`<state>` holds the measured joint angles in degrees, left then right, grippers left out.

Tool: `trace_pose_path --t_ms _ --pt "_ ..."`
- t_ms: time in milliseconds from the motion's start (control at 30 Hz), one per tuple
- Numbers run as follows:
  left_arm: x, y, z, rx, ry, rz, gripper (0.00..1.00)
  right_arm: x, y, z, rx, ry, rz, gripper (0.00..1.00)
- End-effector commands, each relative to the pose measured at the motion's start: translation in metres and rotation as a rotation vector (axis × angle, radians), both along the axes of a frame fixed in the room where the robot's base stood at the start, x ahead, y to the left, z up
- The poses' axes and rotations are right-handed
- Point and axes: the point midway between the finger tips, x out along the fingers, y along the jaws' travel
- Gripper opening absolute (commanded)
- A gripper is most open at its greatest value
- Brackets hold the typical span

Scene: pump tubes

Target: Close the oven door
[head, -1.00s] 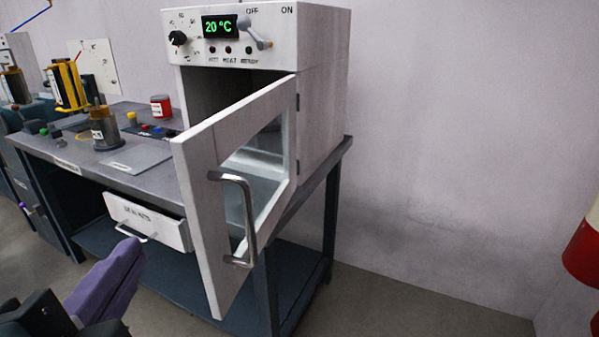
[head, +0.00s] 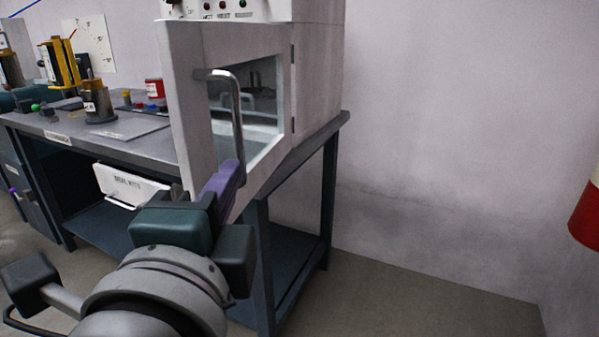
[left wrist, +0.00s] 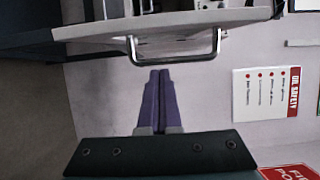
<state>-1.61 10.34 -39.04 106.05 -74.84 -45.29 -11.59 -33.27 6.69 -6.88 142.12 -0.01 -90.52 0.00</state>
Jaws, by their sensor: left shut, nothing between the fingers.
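The white oven door (head: 185,105), with a window and a metal bar handle (head: 238,110), hangs on the right side of the white oven (head: 318,70). It stands partly open; its exact gap is hard to judge. My left gripper (head: 232,172) has purple fingers, shut and empty, in front of the door by the handle's lower end. In the left wrist view, the fingertips (left wrist: 160,73) point at the handle (left wrist: 178,62), close to it; I cannot tell whether they touch. The door (left wrist: 160,29) appears nearly edge-on there. My right gripper is not in view.
The oven stands on a grey workbench (head: 150,150) with dark legs. A drawer (head: 128,184) sticks out below, left of my arm. A metal pot (head: 100,105) and a red can (head: 154,88) are on the bench. The floor to the right (head: 430,295) is clear.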

Motion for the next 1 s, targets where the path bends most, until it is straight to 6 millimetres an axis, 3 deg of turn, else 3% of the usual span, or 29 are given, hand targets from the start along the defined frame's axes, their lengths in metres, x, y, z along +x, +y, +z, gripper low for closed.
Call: trace_pose_path --t_ms 67,300,833,1000 --pt "0.014 0.003 0.001 0.001 -0.003 0.002 0.0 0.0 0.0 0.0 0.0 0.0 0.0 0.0" --pt "0.016 0.035 0.0 0.001 0.0 0.001 0.0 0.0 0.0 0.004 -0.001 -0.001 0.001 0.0" --pt "0.017 0.042 -0.001 -0.001 0.001 -0.003 0.0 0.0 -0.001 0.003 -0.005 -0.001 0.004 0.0" --pt "0.018 0.055 -0.002 0.002 0.0 -0.03 0.0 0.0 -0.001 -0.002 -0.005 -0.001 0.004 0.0"
